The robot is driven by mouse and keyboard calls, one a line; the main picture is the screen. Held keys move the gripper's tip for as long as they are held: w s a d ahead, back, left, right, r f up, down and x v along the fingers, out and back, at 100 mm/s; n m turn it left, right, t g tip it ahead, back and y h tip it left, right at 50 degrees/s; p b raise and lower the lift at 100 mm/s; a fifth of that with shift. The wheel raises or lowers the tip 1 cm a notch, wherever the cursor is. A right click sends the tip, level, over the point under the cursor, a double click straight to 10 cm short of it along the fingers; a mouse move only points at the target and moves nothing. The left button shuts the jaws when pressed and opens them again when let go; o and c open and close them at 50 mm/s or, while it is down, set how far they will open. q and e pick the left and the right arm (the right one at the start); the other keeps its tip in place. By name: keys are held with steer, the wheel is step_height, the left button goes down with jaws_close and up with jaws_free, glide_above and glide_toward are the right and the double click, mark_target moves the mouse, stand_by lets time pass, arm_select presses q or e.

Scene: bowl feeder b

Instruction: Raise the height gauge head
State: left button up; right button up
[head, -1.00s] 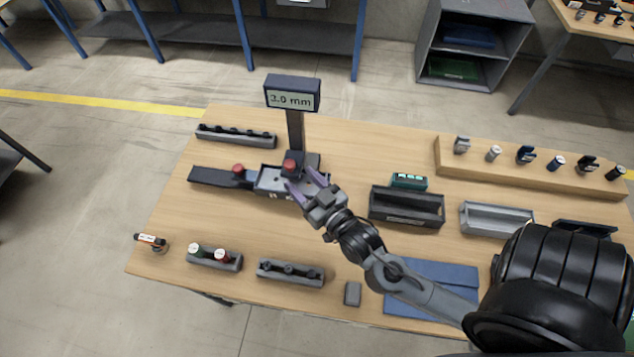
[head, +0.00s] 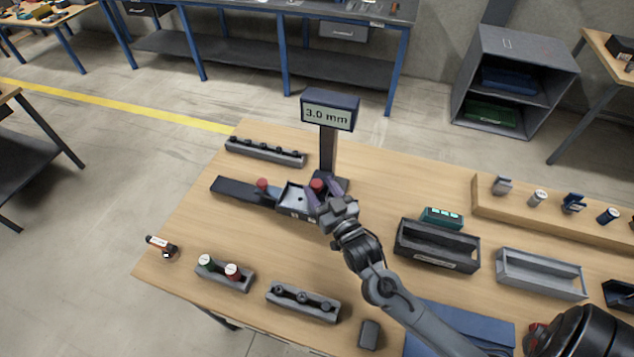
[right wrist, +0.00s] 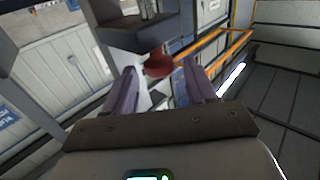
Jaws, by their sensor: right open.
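The height gauge has a dark column (head: 328,152) topped by a display (head: 329,112) reading 3.0 mm. A red knob (head: 317,184) sits low at the front of the column, where the gauge head is. My right gripper (head: 321,190) is open, with its purple fingers at this knob in the head view. In the right wrist view, the red knob (right wrist: 158,65) shows between and beyond the spread fingers (right wrist: 161,88); I see no grip on it. My left gripper is out of view.
A dark slide (head: 238,190) with a second red knob (head: 262,184) extends left of the gauge. A slotted rack (head: 266,152) lies behind it. A dark tray (head: 437,246) and a grey tray (head: 541,274) stand to the right.

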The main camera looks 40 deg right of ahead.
steer(key=shift+x, duration=1.35)
jaws_close()
